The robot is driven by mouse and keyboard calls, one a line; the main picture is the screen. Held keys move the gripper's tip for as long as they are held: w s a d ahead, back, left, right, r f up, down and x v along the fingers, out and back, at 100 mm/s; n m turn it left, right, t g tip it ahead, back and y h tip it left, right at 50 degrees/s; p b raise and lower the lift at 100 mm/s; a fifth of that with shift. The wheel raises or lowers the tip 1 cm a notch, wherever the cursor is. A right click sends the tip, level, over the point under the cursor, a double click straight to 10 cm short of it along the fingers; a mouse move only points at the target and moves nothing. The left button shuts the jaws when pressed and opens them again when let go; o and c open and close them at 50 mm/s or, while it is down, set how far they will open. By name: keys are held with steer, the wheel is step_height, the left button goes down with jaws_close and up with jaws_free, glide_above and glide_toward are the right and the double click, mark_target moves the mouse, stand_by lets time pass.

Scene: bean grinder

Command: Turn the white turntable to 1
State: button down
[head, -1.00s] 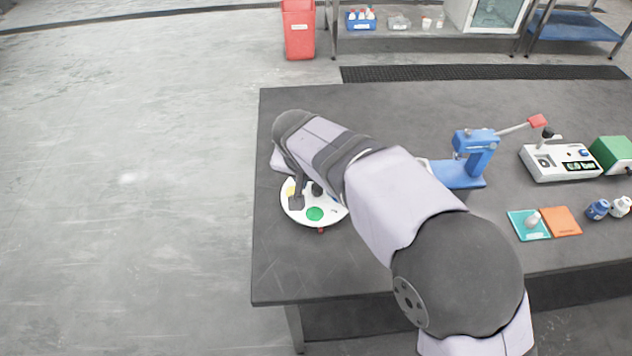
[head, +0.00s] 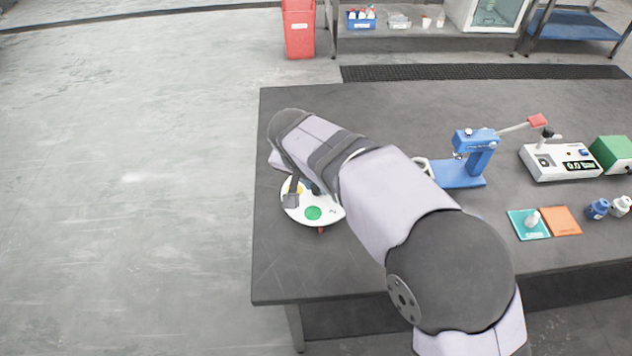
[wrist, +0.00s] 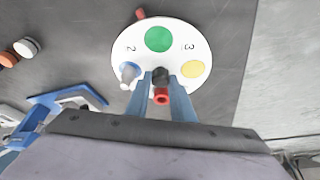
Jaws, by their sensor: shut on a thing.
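The white turntable (head: 327,219) is a round disc near the left side of the table, partly hidden by my arm in the head view. In the wrist view the turntable (wrist: 185,35) shows a green spot, a yellow spot, the numerals 2 and 3, and a black knob (wrist: 160,74) at its middle. A small blue-and-white item (wrist: 128,72) sits on the disc at left, and a red ring-shaped item (wrist: 161,97) shows between the fingers. A red marker (wrist: 140,13) sits just outside the rim, nearer the 2. My gripper (wrist: 160,79) is shut on the black knob.
A blue lever press (head: 474,160) with a red handle stands right of my arm. A white device with a display (head: 562,162), a green box (head: 613,154), teal and orange pads, and small bottles (head: 597,209) are farther right. The table left of the turntable is narrow.

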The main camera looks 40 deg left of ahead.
steer(key=shift+a+r+m+h+p, duration=0.15)
steer(key=shift+m+h+p, duration=0.5)
steer(key=shift+m, duration=1.25)
steer(key=shift+a+m+h+p, duration=0.15)
steer(key=shift+m+h+p, duration=0.5)
steer(key=shift+m+p, duration=0.75)
steer(key=m+h+p, duration=0.1)
steer(key=m+p, duration=0.3)
steer(key=shift+w+a+r, duration=0.1)
steer(key=shift+w, duration=0.05)
steer(key=shift+m+g+h+p, duration=0.4)
steer(key=shift+m+p, duration=0.4)
steer(key=shift+p, duration=0.05)
steer(key=shift+m+p, duration=0.7)
steer(key=shift+p, duration=0.3)
